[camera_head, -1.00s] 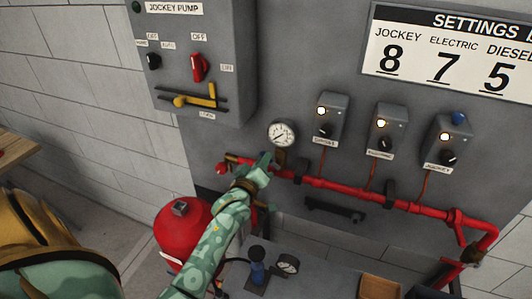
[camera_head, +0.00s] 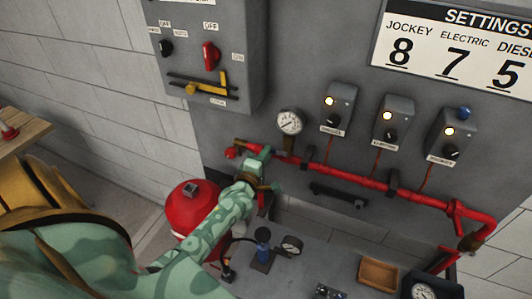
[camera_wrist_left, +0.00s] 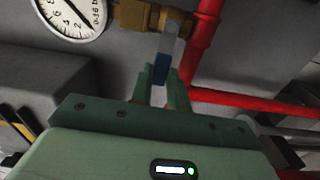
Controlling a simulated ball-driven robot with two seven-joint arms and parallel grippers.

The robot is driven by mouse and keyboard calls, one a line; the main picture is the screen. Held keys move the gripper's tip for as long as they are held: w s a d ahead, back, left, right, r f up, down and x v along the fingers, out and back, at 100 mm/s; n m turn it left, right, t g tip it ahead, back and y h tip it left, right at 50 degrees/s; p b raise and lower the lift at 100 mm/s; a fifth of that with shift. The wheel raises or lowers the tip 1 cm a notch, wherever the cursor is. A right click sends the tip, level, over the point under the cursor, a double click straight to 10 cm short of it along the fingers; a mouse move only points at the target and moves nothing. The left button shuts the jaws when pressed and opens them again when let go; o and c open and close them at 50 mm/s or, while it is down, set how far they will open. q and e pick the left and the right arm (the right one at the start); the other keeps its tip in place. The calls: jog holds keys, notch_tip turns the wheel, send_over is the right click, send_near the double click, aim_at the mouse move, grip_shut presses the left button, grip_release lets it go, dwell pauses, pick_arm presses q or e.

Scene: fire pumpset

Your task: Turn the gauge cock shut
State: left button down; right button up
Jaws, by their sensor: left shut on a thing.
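In the left wrist view the gauge cock is a brass body (camera_wrist_left: 140,17) beside the round white pressure gauge (camera_wrist_left: 72,16). Its blue lever (camera_wrist_left: 161,70) extends from the brass toward my gripper. My left gripper (camera_wrist_left: 164,88) is shut on the lever, with a finger on either side. In the head view the gauge (camera_head: 290,122) is on the grey panel above the red pipe, and my left gripper (camera_head: 260,158) is below and left of it. There the gripper and arm hide the lever. My right gripper is not in view.
The red pipe (camera_head: 340,181) runs right past several grey switch boxes (camera_head: 392,122).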

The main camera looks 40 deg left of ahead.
pick_arm(q)
jog(key=shift+f+n, duration=0.1)
jog(key=shift+n, duration=0.2)
jog(key=c, duration=1.3)
grip_release()
jog(key=shift+c, duration=0.2)
jog(key=v, duration=1.6)
jog(key=shift+b, duration=0.3)
jog(key=shift+s+f, duration=0.15)
jog(key=shift+s, duration=0.1)
